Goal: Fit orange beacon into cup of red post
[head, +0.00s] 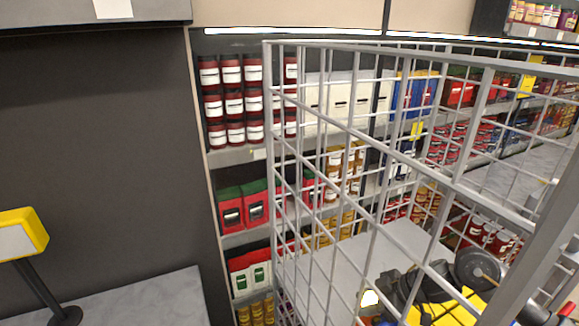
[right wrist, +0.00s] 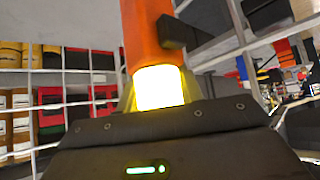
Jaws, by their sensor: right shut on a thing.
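The orange beacon (right wrist: 148,35) fills the upper middle of the right wrist view, with a glowing yellow-white band (right wrist: 160,87) at its near end and a dark block on its side. My right gripper (head: 385,300) is shut on the beacon. In the head view it is at the lower right, behind the wire mesh, and the beacon's bright glow (head: 370,298) shows at its left end. The beacon's far end is cut off by the top of the wrist view. I cannot make out the red post or its cup in either view. My left gripper is not in view.
A grey wire mesh cage (head: 345,185) stands between the head camera and my right gripper. Shelves with red jars (head: 232,75) and boxes stand behind it. A grey counter (head: 150,300) and a yellow-framed screen on a black stand (head: 20,235) are at the left.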

